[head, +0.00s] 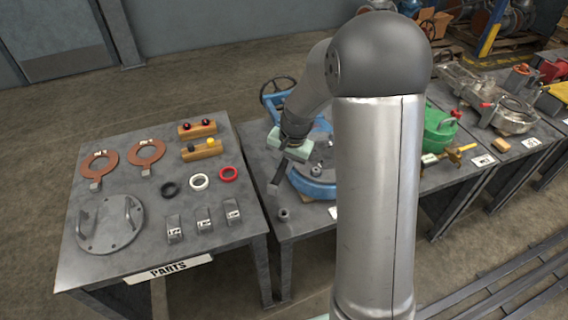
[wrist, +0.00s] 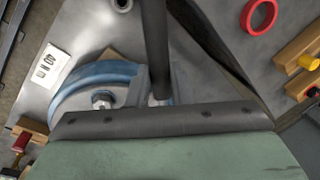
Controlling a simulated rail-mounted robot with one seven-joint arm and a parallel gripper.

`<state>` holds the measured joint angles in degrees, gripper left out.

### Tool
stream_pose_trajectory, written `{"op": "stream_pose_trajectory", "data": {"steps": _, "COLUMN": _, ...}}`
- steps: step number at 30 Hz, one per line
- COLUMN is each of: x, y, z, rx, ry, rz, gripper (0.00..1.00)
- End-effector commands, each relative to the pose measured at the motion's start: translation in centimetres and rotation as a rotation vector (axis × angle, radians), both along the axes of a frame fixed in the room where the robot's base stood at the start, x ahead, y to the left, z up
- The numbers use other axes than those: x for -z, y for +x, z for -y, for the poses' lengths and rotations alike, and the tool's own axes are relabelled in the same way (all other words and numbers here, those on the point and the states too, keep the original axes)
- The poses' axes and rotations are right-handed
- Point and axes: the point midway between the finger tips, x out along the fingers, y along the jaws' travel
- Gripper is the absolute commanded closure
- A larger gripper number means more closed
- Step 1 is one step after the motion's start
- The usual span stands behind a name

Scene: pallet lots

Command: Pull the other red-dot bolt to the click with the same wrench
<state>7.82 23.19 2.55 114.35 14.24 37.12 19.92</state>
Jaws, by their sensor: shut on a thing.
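My gripper (head: 284,158) is above the blue valve body (head: 316,188) on the middle table. It is shut on a dark bar-shaped tool, which looks like the wrench (head: 277,176); in the wrist view the wrench (wrist: 155,40) runs up from between the fingers (wrist: 158,90). The blue flange (wrist: 75,88) lies below and left of the fingers there, with one bolt (wrist: 102,99) showing. No red dot can be made out on this bolt. The other bolts and the wrench's working end are hidden or unclear, so I cannot tell whether the wrench sits on a bolt.
The parts table (head: 150,228) stands left, with copper rings, a handled cover (head: 110,222), small rings including a red one (head: 228,174), and knobbed blocks. A small socket-like piece (head: 283,214) is at the middle table's front. A green casting (head: 440,128) stands right.

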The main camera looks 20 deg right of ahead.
Motion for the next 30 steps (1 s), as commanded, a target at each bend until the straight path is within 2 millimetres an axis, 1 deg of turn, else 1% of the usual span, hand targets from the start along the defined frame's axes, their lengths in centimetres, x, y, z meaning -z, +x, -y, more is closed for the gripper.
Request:
{"op": "stream_pose_trajectory", "data": {"steps": 20, "x": -0.08, "y": 0.04, "z": -0.02, "rx": 0.0, "ry": 0.0, "rz": 0.001, "gripper": 1.0}}
{"op": "stream_pose_trajectory", "data": {"steps": 30, "x": 0.55, "y": 0.03, "z": -0.02, "rx": 0.0, "ry": 0.0, "rz": 0.001, "gripper": 1.0}}
